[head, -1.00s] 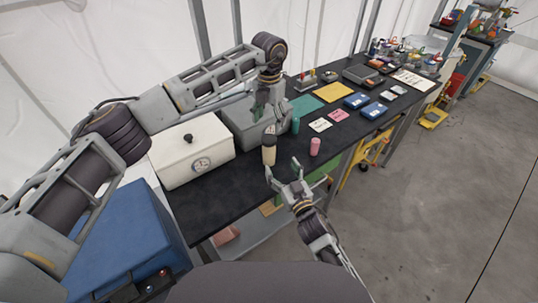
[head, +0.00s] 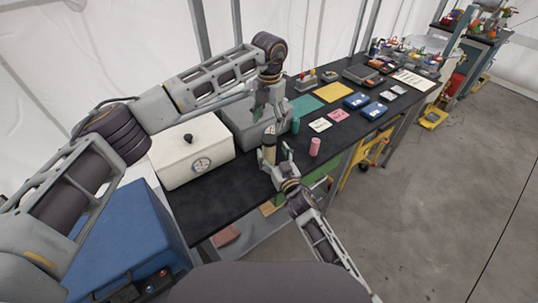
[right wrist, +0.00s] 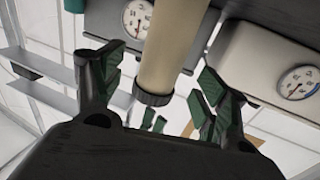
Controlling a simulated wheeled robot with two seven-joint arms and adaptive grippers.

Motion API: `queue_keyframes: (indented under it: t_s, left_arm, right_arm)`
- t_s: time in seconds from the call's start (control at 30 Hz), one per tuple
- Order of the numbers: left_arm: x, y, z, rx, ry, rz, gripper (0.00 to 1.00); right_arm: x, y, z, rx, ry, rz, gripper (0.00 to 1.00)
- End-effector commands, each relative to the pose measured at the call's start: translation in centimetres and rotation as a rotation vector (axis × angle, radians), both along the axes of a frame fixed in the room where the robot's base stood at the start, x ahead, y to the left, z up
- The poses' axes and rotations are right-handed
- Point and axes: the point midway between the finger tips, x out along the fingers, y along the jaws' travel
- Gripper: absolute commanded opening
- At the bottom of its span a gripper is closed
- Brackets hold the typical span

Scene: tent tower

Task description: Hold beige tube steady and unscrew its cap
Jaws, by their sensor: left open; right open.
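The beige tube (head: 269,151) stands upright near the front edge of the black table, its dark cap (head: 270,130) at the top. My right gripper (head: 275,158) is open, with its fingers on either side of the tube. In the right wrist view the tube (right wrist: 175,45) runs between the green-padded fingers of this gripper (right wrist: 158,72), with gaps on both sides, and the dark cap (right wrist: 153,98) shows at its lower end. My left gripper (head: 266,115) is open just above the cap, pointing down. Whether it touches the cap cannot be told.
A pink tube (head: 315,147) stands right of my right gripper, and a green tube (head: 295,125) behind. A white box with a dial (head: 196,158) is on the left, a grey box (head: 236,122) behind. Cards and blue trays (head: 375,110) lie farther right.

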Motion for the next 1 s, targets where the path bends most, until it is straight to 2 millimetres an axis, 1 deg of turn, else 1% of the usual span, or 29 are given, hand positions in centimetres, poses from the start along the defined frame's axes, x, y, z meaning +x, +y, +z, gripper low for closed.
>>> queue_keyframes:
  t_s: [0.2, 0.4, 0.6, 0.9, 0.97, 1.0]
  left_arm:
    - [0.0, 0.0, 0.0, 0.0, 0.0, 0.0, 0.66]
    - [0.0, 0.0, 0.0, 0.0, 0.0, 0.0, 0.66]
    - [0.0, 0.0, 0.0, 0.0, 0.0, 0.0, 0.66]
    - [0.0, 0.0, 0.0, 0.0, 0.0, 0.0, 0.66]
    - [0.0, 0.0, 0.0, 0.0, 0.0, 0.0, 0.66]
    - [0.0, 0.0, 0.0, 0.0, 0.0, 0.0, 0.66]
  right_arm:
    - [1.8, 0.7, 0.1, 0.001, -0.002, 0.0, 0.74]
    - [3.0, 1.2, 0.0, -0.001, 0.0, 0.0, 0.74]
    - [3.6, 1.4, 0.1, 0.0, -0.001, 0.0, 0.74]
    - [3.6, 1.4, 0.0, 0.0, -0.001, 0.0, 0.74]
    - [3.6, 1.4, 0.0, 0.0, -0.001, 0.0, 0.68]
    - [3.6, 1.4, 0.0, 0.0, -0.001, 0.0, 0.62]
